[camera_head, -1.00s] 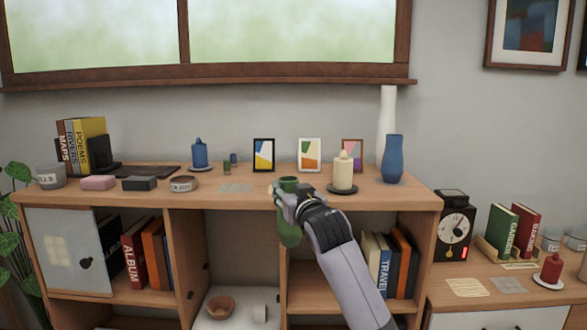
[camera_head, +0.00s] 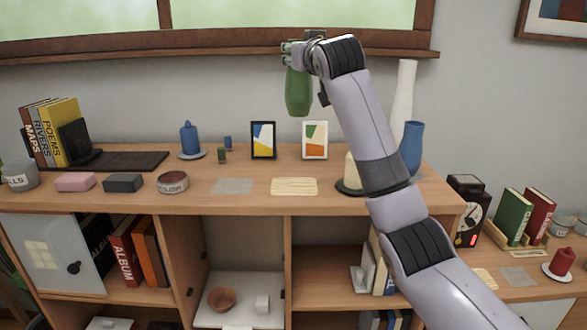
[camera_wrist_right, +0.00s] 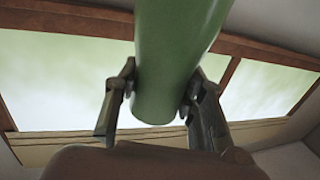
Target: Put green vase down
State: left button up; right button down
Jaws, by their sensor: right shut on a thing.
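The green vase (camera_head: 299,93) hangs upright in my right gripper (camera_head: 298,54), raised well above the shelf top, in front of the window sill. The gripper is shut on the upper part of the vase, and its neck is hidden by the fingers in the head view. In the right wrist view the green vase (camera_wrist_right: 175,60) lies between the two fingers (camera_wrist_right: 160,95), both touching it. Below the vase, the wooden shelf top (camera_head: 245,205) carries a cream striped mat (camera_head: 294,187) and a grey mat (camera_head: 232,186). My left gripper is not in view.
Two picture frames (camera_head: 263,141) stand behind the mats. A cream candle (camera_head: 351,171), a blue vase (camera_head: 412,148) and a tall white vase (camera_head: 403,98) stand to the right, partly behind my arm. A round tin (camera_head: 173,182) and a dark box (camera_head: 123,182) are at the left.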

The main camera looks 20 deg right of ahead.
aim_at(303, 81)
jog(key=s+f, duration=0.1)
jog(key=f, duration=0.1)
jog(key=s+f+p, duration=0.1)
jog(key=s+f, duration=0.1)
jog(key=f, duration=0.1)
jog(key=shift+f, duration=0.3)
jog(key=f, duration=0.2)
jog(key=w+f+p, duration=0.1)
jog(key=f, duration=0.4)
jog(key=shift+w+f, duration=0.15)
jog(key=shift+f, duration=0.25)
jog(key=shift+s+f+p, duration=0.3)
jog(key=shift+f+p, duration=0.1)
jog(key=shift+f, duration=0.25)
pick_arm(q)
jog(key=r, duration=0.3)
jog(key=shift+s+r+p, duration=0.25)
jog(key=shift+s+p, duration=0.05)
pick_arm(e)
notch_tip(303, 81, down, 4)
jog(key=shift+r, duration=0.25)
jog(key=shift+w+f, duration=0.1)
jog(key=c, duration=1)
grip_release()
jog(key=shift+f, duration=0.15)
jog(key=shift+c, duration=0.2)
